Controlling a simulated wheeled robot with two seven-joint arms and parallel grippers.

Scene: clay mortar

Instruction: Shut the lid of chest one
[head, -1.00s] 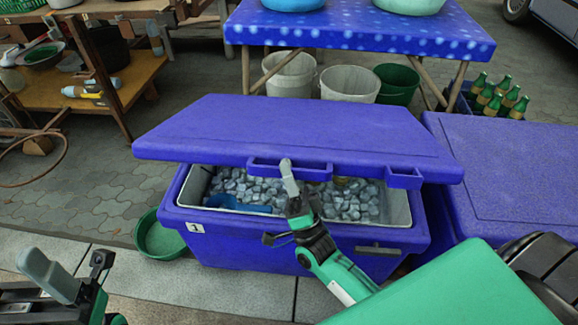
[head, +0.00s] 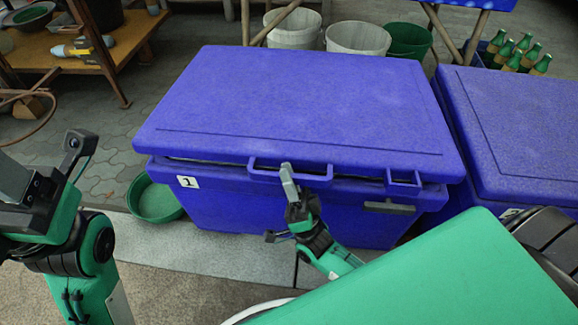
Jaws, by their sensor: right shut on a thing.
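Chest one (head: 230,205) is a blue box with a white label (head: 187,182) reading 1 on its front. Its blue lid (head: 300,105) lies low over the box, with a thin dark gap still showing along the front left edge. The ice inside is hidden. The lid has a loop handle (head: 262,174) at its front edge and a smaller loop to the right. My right gripper (head: 288,175) is shut on the loop handle. My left gripper (head: 14,182) is at the left edge, away from the chest, partly cut off; its jaw opening is unclear.
A second blue chest (head: 520,125) stands close on the right. A green basin (head: 155,200) sits on the ground at the chest's left. Buckets (head: 357,38) and green bottles (head: 515,52) stand behind. A wooden shelf (head: 125,50) is at the back left.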

